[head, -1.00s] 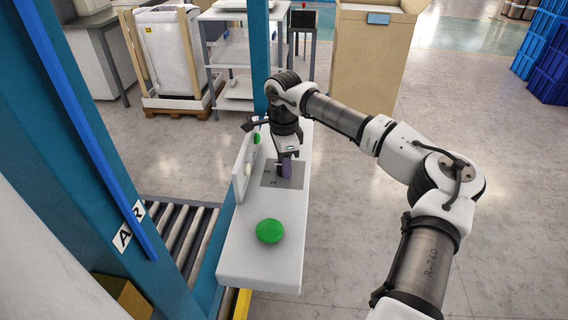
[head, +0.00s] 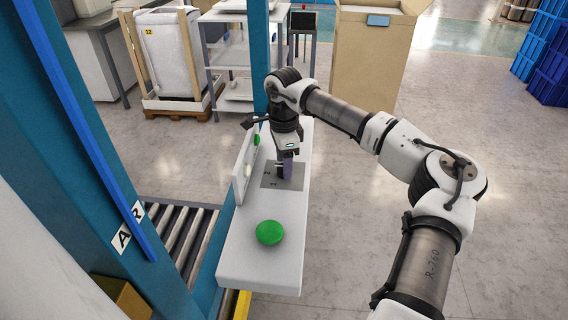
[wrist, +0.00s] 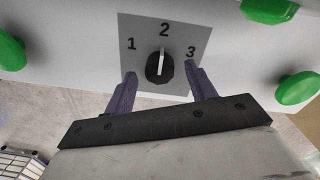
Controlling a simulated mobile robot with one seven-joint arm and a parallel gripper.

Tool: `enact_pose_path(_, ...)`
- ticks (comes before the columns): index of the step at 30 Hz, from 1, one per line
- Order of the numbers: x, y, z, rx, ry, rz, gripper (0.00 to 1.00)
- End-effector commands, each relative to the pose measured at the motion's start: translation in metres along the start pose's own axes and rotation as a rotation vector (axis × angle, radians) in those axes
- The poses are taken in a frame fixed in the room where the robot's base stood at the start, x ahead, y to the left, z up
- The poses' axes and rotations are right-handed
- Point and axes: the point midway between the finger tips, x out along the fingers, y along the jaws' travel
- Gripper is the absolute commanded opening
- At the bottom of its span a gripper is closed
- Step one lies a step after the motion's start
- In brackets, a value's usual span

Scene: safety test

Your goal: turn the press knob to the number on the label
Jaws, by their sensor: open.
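The press knob (wrist: 160,66) is black and round with a pale pointer line. It sits on a grey dial plate (wrist: 185,35) marked 1, 2 and 3, and its pointer is toward the 2. My gripper (wrist: 164,76) is open, with one purple finger at either side of the knob in the wrist view. I cannot tell whether the fingers touch it. In the head view my gripper (head: 285,170) points down over the dial plate (head: 270,183) and hides the knob. No separate label with a readable target number shows.
The white console (head: 245,265) carries a large green button (head: 269,232) at its near end. An upright white panel (head: 243,168) stands along its left side, close to my gripper. A roller conveyor (head: 185,240) and blue post (head: 85,150) lie left. Open floor (head: 350,240) is on the right.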

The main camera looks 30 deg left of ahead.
Motion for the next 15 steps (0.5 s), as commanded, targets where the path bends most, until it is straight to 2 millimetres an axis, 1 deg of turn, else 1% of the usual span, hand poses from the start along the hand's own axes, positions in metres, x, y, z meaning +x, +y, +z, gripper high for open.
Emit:
enact_pose_path(5,-0.035,-0.001,0.000,0.002,0.003,-0.004,0.56)
enact_pose_path(12,-0.090,-0.001,0.000,0.001,0.003,-0.004,0.56)
enact_pose_path(15,-0.107,0.000,0.000,0.001,0.002,-0.002,0.56)
